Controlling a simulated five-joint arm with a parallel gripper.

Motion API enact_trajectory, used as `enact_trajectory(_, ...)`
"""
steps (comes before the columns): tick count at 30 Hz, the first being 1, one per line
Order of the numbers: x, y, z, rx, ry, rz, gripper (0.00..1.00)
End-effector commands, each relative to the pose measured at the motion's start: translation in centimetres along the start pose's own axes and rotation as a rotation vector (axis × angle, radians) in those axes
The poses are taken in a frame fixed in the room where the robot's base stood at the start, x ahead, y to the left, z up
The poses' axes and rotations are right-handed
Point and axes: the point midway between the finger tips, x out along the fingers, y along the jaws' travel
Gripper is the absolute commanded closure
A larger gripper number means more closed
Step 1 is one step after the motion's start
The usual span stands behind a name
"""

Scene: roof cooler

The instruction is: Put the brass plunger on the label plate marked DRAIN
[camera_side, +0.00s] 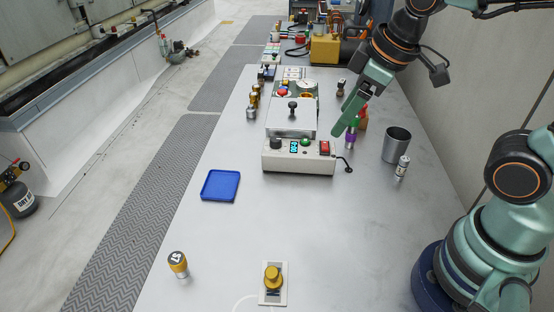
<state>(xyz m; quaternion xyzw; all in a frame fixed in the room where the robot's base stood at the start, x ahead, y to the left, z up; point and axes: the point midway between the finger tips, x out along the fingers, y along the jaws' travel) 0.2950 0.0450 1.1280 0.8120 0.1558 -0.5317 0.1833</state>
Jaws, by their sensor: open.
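My gripper (343,126) is open and empty, pointing down just right of the device, far from the front brass piece.
The grey control box (298,160) stands mid-table.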

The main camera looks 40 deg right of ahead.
Motion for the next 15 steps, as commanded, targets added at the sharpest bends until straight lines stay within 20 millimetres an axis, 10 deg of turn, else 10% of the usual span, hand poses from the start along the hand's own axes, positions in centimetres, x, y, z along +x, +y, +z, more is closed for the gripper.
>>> enact_trajectory(6,-1.7,3.3,2.1,0.417,0.069,0.073,0.28)
enact_trajectory(15,-1.9,3.7,2.5,0.484,0.079,0.080,0.28)
